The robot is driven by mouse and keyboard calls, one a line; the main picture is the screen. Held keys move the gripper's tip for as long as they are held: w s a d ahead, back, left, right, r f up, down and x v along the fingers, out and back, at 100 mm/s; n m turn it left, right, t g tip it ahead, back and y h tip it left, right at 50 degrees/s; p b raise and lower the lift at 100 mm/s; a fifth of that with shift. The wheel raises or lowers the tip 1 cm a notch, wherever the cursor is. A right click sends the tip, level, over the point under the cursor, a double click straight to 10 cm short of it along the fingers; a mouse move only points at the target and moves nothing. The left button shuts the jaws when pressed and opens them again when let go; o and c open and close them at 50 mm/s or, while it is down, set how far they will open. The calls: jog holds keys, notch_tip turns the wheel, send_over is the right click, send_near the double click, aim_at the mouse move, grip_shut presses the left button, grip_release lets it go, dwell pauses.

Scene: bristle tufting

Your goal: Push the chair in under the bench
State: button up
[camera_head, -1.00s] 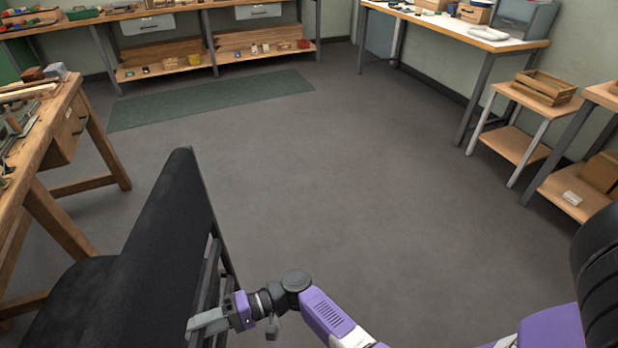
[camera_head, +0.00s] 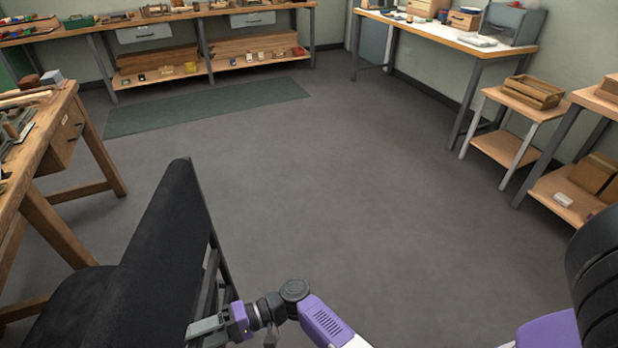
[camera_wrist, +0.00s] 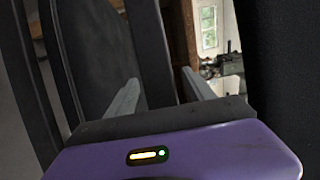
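The black chair (camera_head: 165,240) stands at the lower left of the head view, its tall back toward my arm and its seat (camera_head: 65,300) toward the wooden bench (camera_head: 55,145). The seat's front part lies near the bench's legs; the picture's edge cuts it off. My gripper (camera_head: 205,328) is at the frame behind the chair's back. In the wrist view my gripper's two fingers (camera_wrist: 160,92) stand apart, with a dark bar of the chair frame (camera_wrist: 150,45) between or just beyond them. A gap shows beside the right finger. I cannot tell whether they touch the bar.
Open grey floor (camera_head: 320,200) lies right of the chair. A green mat (camera_head: 205,107) lies beyond, before a back shelf bench (camera_head: 205,68). A white-topped table (camera_head: 450,35) and small side tables (camera_head: 505,148) line the right wall.

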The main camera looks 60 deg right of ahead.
dwell(0.3)
jog(key=v, duration=1.2)
jog(key=shift+b, duration=0.45)
jog(key=shift+r, duration=0.1)
